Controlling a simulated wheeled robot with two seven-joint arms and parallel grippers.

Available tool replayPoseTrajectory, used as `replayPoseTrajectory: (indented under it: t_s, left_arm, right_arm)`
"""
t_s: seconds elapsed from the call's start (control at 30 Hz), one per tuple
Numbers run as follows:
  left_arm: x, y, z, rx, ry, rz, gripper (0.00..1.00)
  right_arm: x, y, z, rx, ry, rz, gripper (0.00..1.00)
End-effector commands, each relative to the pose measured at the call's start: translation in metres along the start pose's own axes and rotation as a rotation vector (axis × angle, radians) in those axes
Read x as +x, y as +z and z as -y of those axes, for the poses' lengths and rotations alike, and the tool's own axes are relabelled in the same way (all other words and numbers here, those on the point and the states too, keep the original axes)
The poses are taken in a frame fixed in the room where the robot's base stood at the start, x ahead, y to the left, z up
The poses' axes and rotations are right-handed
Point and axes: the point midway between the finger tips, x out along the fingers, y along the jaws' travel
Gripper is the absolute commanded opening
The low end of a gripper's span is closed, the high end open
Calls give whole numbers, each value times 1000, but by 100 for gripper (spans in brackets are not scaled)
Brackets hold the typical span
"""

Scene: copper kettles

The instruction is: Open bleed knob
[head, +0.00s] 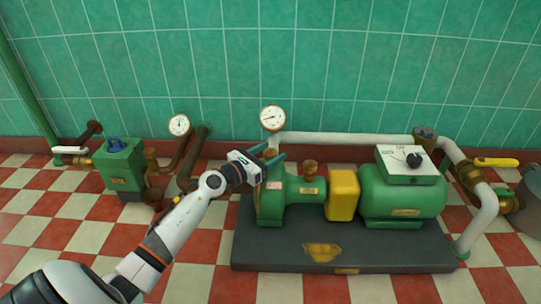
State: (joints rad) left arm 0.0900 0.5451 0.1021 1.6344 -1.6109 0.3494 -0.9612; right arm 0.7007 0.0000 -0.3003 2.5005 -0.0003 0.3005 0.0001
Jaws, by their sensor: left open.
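The gripper body hides part of the pump's left side. My right gripper is not in view.
A yellow coupling guard (342,195) and a green motor with a white dial box (408,162) stand right of the pump on a dark base (390,259). A gauge (272,118) rises behind. A yellow-handled valve (496,162) is far right. The front floor is clear.

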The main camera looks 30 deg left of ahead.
Motion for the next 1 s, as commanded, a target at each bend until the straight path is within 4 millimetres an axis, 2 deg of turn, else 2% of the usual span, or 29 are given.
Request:
replayPoseTrajectory:
  t_s: [0.37,0.63,0.83,1.0]
  left_arm:
    - [6,0,0,1,0,0,59]
    - [6,0,0,0,0,0,15]
    - [6,-2,0,-1,-10,0,14]
    - [6,-5,-1,-3,-54,2,14]
  right_arm:
    - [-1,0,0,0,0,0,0]
    - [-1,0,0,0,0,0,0]
    - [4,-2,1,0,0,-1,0]
    - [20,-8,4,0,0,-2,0]
